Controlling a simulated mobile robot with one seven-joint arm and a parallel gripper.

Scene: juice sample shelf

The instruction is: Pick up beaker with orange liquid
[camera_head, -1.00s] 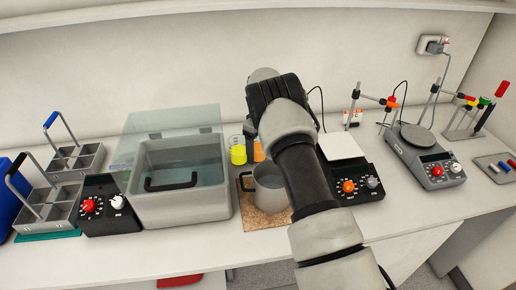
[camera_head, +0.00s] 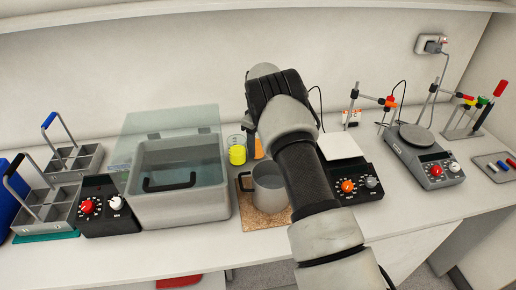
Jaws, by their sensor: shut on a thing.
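The beaker with orange liquid (camera_head: 259,148) stands at the back of the bench, right of the beaker with yellow liquid (camera_head: 237,152). Only a strip of its orange shows, as my arm covers the rest. My gripper (camera_head: 257,134) is at that beaker, and its fingers are mostly hidden behind my wrist. It is shut on the orange beaker. I cannot tell whether the beaker's base touches the bench.
A grey pot (camera_head: 268,189) on a cork mat (camera_head: 258,222) stands in front of the beakers. A water bath (camera_head: 180,205) with a raised clear lid is to the left. A hotplate (camera_head: 343,146) is to the right.

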